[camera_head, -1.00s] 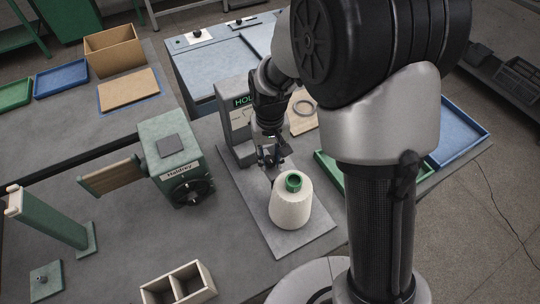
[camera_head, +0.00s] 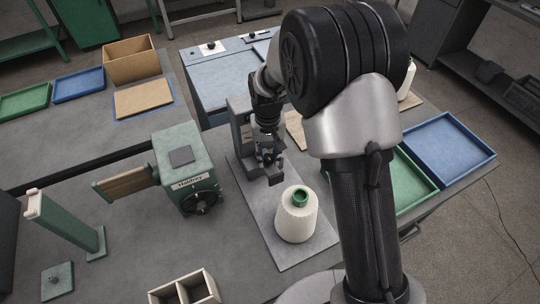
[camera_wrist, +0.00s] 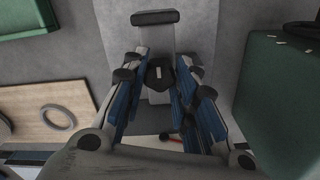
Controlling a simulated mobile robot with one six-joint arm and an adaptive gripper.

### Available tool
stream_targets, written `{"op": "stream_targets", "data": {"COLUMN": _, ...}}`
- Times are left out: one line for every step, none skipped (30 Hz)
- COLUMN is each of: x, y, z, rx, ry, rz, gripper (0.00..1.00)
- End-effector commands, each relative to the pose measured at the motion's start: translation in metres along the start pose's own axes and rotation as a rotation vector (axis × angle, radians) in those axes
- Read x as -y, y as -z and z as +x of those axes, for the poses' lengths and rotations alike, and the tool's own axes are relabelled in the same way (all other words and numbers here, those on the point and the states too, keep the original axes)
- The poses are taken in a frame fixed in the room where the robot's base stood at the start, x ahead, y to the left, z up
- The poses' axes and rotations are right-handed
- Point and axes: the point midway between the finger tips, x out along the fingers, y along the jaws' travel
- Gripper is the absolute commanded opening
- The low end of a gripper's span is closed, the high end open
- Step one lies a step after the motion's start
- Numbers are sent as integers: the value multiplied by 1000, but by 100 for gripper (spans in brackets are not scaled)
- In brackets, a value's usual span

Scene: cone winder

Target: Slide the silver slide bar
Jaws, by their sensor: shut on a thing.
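My gripper (camera_head: 267,155) is at the front of a grey upright unit (camera_head: 240,118) on a grey base plate. In the wrist view my gripper (camera_wrist: 161,90) has its two blue-padded fingers on either side of a small dark block (camera_wrist: 160,73) with a pale mark, and it is shut on it. A grey bar (camera_wrist: 155,42) with a dark end piece extends beyond the fingertips. I take this bar and block to be the slide bar; its silver colour is not clear. In the head view the fingers and arm hide most of it.
A white cone with a green top (camera_head: 297,214) stands on the base plate (camera_head: 280,257) close in front of my gripper. A green machine box (camera_head: 185,168) is to the left. Green (camera_head: 412,193) and blue (camera_head: 470,152) trays lie right, beyond my arm.

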Motion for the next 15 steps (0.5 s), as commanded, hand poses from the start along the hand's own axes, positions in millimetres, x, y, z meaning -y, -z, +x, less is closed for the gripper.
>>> {"op": "stream_targets", "data": {"x": 1, "y": 4, "z": -2, "rx": -15, "ry": 3, "rz": 0, "gripper": 0}}
{"op": "stream_targets", "data": {"x": 1, "y": 5, "z": -2, "rx": -15, "ry": 3, "rz": 0, "gripper": 0}}
{"op": "stream_targets", "data": {"x": 1, "y": 5, "z": -2, "rx": -16, "ry": 3, "rz": 0, "gripper": 29}}
{"op": "stream_targets", "data": {"x": 1, "y": 5, "z": -2, "rx": -15, "ry": 3, "rz": 0, "gripper": 31}}
{"op": "stream_targets", "data": {"x": 1, "y": 5, "z": -2, "rx": -15, "ry": 3, "rz": 0, "gripper": 33}}
{"op": "stream_targets", "data": {"x": 1, "y": 4, "z": -2, "rx": -14, "ry": 3, "rz": 0, "gripper": 36}}
{"op": "stream_targets", "data": {"x": 1, "y": 4, "z": -2, "rx": -13, "ry": 3, "rz": 0, "gripper": 38}}
{"op": "stream_targets", "data": {"x": 1, "y": 4, "z": -1, "rx": -13, "ry": 3, "rz": 0, "gripper": 40}}
{"op": "stream_targets", "data": {"x": 1, "y": 4, "z": -1, "rx": -12, "ry": 2, "rz": 0, "gripper": 42}}
{"op": "stream_targets", "data": {"x": 1, "y": 3, "z": -1, "rx": -11, "ry": 2, "rz": 0, "gripper": 44}}
{"op": "stream_targets", "data": {"x": 1, "y": 3, "z": -1, "rx": -11, "ry": 2, "rz": 0, "gripper": 46}}
{"op": "stream_targets", "data": {"x": 1, "y": 3, "z": -1, "rx": -10, "ry": 2, "rz": -1, "gripper": 47}}
{"op": "stream_targets", "data": {"x": 1, "y": 3, "z": -1, "rx": -10, "ry": 2, "rz": -1, "gripper": 47}}
{"op": "stream_targets", "data": {"x": 1, "y": 3, "z": -1, "rx": -10, "ry": 2, "rz": 0, "gripper": 47}}
{"op": "stream_targets", "data": {"x": 1, "y": 3, "z": -1, "rx": -9, "ry": 2, "rz": 0, "gripper": 47}}
